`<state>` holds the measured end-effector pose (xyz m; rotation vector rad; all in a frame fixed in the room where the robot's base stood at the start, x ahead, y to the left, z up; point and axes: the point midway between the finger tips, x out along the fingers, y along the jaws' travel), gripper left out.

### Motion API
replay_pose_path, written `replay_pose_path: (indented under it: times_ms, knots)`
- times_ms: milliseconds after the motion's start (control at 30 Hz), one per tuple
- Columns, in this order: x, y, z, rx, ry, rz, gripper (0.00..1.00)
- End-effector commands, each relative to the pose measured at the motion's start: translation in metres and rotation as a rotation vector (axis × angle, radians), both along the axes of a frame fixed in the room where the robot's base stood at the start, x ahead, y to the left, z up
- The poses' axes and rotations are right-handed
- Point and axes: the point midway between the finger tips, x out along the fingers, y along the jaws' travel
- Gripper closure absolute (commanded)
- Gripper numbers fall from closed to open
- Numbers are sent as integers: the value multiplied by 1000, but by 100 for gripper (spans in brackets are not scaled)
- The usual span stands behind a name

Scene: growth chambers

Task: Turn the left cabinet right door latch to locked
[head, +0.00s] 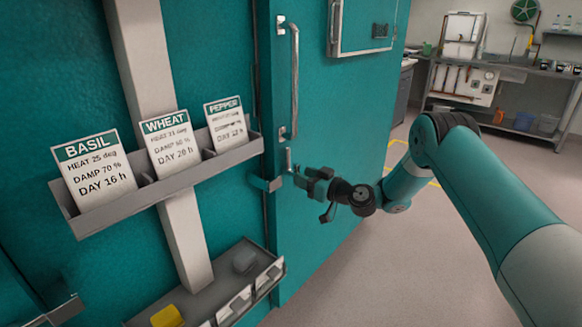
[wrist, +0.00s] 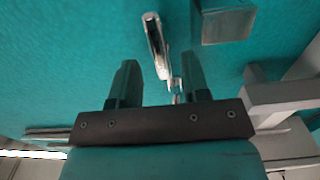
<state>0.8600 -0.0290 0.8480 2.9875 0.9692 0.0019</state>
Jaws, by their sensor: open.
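The right door (head: 340,140) of the teal cabinet carries a small metal latch lever (head: 289,160) below its long handle. My gripper (head: 304,175) is close to the door, just right of and slightly below the lever. In the wrist view, my gripper's (wrist: 157,68) fingers are apart. The silver lever (wrist: 154,38) shows between and beyond the fingertips, with its lower part nearer the right finger. I cannot tell whether they touch. The bracket (wrist: 228,25) is above right, apart from the lever.
The vertical door handle (head: 295,80) stands above the latch. A card rack (head: 165,192) with BASIL, WHEAT and PEPPER cards is on the left, above a lower tray (head: 205,296). The floor (head: 400,270) beside the cabinet is clear. A shelf bench (head: 500,98) stands far back.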

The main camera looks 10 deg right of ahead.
Motion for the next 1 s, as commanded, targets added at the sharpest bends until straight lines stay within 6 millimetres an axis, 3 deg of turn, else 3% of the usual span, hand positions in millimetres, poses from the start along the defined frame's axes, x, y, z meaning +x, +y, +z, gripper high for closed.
replay_pose_path:
  times_ms: [300, 667, 867, 1000]
  knots:
    - [37, 29, 0, 0, 0, 2, 57]
    - [42, 31, 0, 0, 1, 1, 57]
    - [41, 31, 0, 0, 1, 1, 100]
    - [41, 34, 0, 2, 1, 2, 100]
